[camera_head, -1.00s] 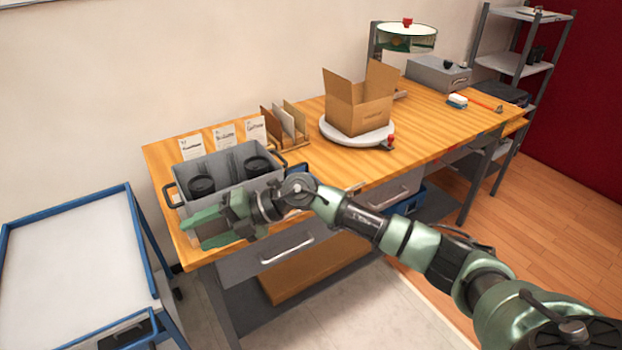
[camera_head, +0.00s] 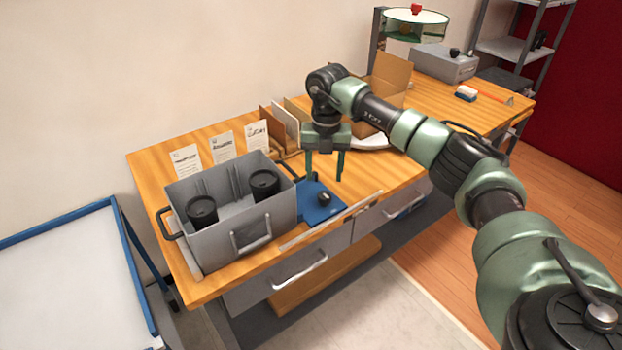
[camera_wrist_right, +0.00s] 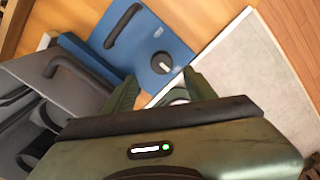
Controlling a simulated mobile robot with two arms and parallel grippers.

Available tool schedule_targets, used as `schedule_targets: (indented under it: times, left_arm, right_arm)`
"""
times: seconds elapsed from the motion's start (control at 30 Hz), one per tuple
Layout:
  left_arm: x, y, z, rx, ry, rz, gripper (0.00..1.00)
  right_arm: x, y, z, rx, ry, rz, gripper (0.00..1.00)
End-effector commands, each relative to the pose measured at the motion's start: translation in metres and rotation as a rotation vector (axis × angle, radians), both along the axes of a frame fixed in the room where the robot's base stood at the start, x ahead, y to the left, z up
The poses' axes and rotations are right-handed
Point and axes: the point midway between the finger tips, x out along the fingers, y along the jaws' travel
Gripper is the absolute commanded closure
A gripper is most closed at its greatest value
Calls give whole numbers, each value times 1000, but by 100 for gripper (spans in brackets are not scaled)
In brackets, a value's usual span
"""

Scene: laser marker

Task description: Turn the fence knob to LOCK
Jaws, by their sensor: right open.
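A small black knob (camera_head: 324,198) stands on a blue plate (camera_head: 312,216) at the table's front edge, right of the grey bin. In the right wrist view the knob (camera_wrist_right: 162,63) is round with a pale pointer mark; I cannot read any label. The plate (camera_wrist_right: 177,37) also carries a black bar handle there. My right gripper (camera_head: 325,180) points down, open and empty, its fingers above and behind the knob in the head view. In the wrist view its fingers (camera_wrist_right: 160,82) lie below the knob, apart from it. My left gripper is not in view.
A grey bin (camera_head: 245,232) with two black cups stands left of the plate. A pale strip (camera_head: 335,216) runs along the table's front edge. Upright cards and boards stand behind, and an open cardboard box (camera_head: 393,75) stands behind my right arm.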

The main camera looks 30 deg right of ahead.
Motion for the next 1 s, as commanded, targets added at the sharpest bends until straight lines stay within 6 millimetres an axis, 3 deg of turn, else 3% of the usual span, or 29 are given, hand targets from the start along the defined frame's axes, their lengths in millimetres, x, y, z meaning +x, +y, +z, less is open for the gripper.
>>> schedule_targets:
  times: [0.17,0.4,0.53,0.7,0.97,1.0]
  left_arm:
    - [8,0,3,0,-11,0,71]
    - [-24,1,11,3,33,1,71]
    - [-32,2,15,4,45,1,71]
    - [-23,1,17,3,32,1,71]
    - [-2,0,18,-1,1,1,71]
    - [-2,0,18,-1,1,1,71]
  right_arm:
    - [-2,-4,-6,-10,9,-9,45]
    - [-2,-3,-43,-8,9,-7,45]
    - [-2,-3,-61,-7,7,-6,45]
    - [-2,-2,-75,-7,6,-6,45]
    - [-2,-3,-77,-7,4,-6,45]
    - [-2,-3,-77,-7,4,-6,50]
